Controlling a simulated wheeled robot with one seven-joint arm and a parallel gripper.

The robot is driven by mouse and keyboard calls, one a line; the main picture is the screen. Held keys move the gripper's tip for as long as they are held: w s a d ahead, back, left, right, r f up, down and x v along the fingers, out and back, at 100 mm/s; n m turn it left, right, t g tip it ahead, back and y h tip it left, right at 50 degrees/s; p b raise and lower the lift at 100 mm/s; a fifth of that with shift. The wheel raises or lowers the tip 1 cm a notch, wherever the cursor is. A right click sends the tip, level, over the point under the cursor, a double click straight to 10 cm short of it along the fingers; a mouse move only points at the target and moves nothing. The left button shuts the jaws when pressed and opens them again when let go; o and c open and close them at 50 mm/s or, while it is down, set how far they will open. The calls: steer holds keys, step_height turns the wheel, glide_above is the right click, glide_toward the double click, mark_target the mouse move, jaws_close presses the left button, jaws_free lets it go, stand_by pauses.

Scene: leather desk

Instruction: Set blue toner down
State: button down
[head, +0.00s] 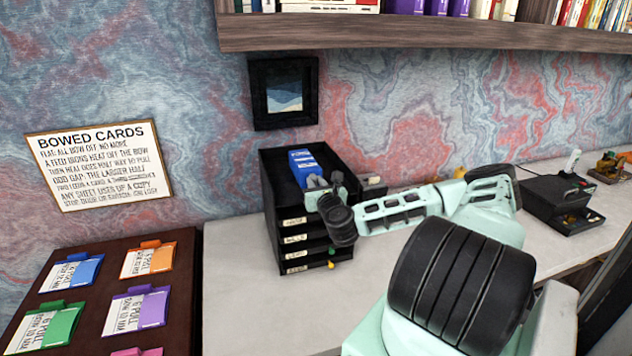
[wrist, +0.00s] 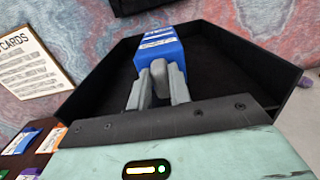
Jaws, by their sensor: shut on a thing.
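The blue toner (head: 304,166) is a blue block with white labels, at the top of a black stack of labelled drawers (head: 300,240) on the white desk. My gripper (head: 318,184) is shut on its near end. In the wrist view the toner (wrist: 160,48) extends away from my gripper's fingers (wrist: 158,85), over the black open-topped tray (wrist: 235,75) of the stack. I cannot tell whether the toner's underside touches the tray floor. The fingers and wrist hide its near end.
A dark board (head: 110,340) with several coloured cards lies at the left. A sign (head: 100,165) and a framed picture (head: 284,92) hang on the wall. A wooden shelf (head: 420,36) overhangs the desk. A black box (head: 562,205) stands at the right. White desk (head: 238,275) is clear left of the stack.

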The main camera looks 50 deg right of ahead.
steer(key=shift+f, duration=0.15)
steer(key=c, duration=1.3)
jaws_free()
steer(key=shift+s, duration=0.1)
